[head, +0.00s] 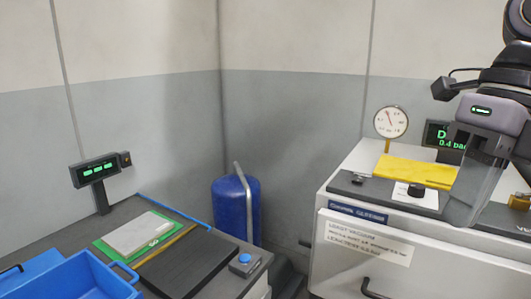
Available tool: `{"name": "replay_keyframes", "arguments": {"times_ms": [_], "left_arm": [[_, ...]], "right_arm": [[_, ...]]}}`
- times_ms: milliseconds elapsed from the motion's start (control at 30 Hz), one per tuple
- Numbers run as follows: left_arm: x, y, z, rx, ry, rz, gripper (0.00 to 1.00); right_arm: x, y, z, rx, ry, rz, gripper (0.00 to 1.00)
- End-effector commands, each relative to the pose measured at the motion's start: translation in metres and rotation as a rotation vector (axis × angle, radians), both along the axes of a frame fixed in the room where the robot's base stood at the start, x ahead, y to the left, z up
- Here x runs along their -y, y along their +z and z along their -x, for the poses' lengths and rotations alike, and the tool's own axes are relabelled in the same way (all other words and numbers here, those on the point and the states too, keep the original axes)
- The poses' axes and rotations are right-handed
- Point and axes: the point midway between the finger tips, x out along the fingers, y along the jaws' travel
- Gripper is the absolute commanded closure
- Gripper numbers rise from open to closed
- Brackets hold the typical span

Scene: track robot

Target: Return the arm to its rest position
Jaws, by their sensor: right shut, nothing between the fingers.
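My right gripper (468,210) hangs at the right of the head view, with its fingers pointing down. It is shut with nothing between its fingers. It is in front of the white machine (400,262), near the right end of its dark top. The right arm comes in from the upper right edge. My left gripper and left arm are not in the head view.
The machine carries a yellow plate (415,172), a round gauge (390,122) and a green-lit display (440,136). A blue cylinder (232,210) stands in the corner. At left, a bench holds a blue bin (70,276), a grey slab (138,233) and a display (95,171).

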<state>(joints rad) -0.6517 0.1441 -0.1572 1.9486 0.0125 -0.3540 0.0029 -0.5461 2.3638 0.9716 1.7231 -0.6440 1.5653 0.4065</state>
Motion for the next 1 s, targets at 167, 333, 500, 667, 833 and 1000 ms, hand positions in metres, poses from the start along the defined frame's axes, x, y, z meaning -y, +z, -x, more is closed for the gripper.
{"name": "replay_keyframes", "arguments": {"times_ms": [167,333,500,667,833,1000], "left_arm": [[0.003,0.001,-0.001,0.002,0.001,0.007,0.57],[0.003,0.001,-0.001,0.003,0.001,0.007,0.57],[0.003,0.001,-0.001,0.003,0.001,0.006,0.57],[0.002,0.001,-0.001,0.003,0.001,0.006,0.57],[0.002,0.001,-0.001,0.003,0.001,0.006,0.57],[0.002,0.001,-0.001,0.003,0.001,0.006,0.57]], "right_arm": [[0.031,-0.021,-0.019,0.0,-0.163,-0.283,1.0],[0.063,-0.045,-0.038,0.014,-0.354,-0.561,1.0],[0.097,-0.077,-0.054,0.031,-0.574,-0.816,1.0],[0.13,-0.114,-0.063,0.043,-0.806,-1.033,1.0],[0.162,-0.164,-0.066,0.048,-1.08,-1.229,1.0],[0.184,-0.226,-0.058,0.028,-1.377,-1.382,1.0]]}}
